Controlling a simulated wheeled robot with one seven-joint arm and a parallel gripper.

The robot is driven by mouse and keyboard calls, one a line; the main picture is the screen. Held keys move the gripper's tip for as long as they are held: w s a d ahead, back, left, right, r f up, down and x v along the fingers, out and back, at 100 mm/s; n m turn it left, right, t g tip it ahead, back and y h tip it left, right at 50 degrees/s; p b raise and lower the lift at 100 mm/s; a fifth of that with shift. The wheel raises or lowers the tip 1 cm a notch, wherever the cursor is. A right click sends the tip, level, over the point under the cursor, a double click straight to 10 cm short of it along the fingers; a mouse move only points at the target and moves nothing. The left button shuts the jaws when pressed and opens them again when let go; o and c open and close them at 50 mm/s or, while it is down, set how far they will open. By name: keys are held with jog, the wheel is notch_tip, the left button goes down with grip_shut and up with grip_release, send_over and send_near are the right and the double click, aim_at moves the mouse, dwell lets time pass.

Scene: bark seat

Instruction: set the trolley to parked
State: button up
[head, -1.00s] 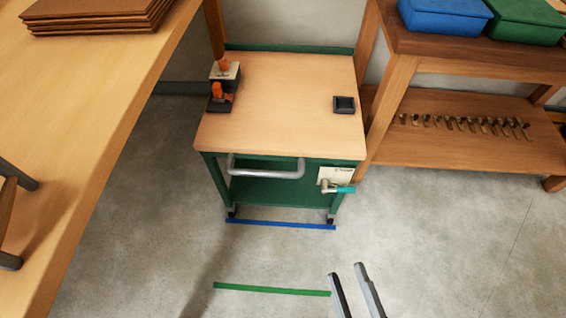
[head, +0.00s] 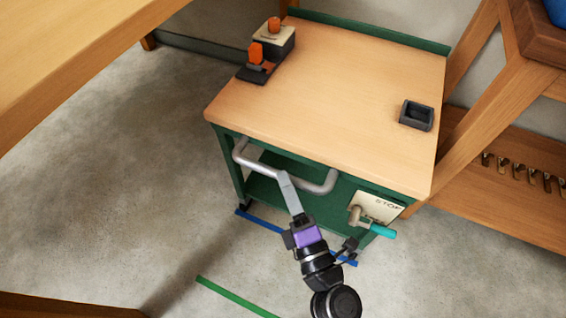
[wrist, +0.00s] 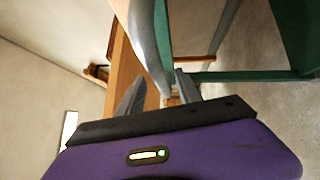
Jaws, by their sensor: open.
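The trolley (head: 330,75) has a wooden top and green frame, with its front feet by the blue floor line (head: 262,221). Its grey handle bar (head: 325,185) runs across the front. At its front right corner a pale plate (head: 385,205) reads STOP, and a lever with a teal grip (head: 382,231) points right. My gripper (head: 285,178) is at the middle of the handle bar. In the wrist view its open fingers (wrist: 158,92) stand either side of the bar (wrist: 148,35); I cannot tell whether they touch it.
On the top sit a black and orange device (head: 268,50) and a small dark open box (head: 416,115). A wooden table (head: 70,60) is at left, a shelf with hooks (head: 500,200) at right. A green line (head: 235,297) crosses the clear floor in front.

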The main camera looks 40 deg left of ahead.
jog(key=x, duration=0.5)
jog(key=shift+w+a+r+b, duration=0.1)
jog(key=shift+w+a+b, duration=0.1)
jog(key=shift+a+b, duration=0.2)
jog(key=shift+c, duration=0.2)
jog(key=shift+d, duration=0.1)
grip_shut()
dwell(0.8)
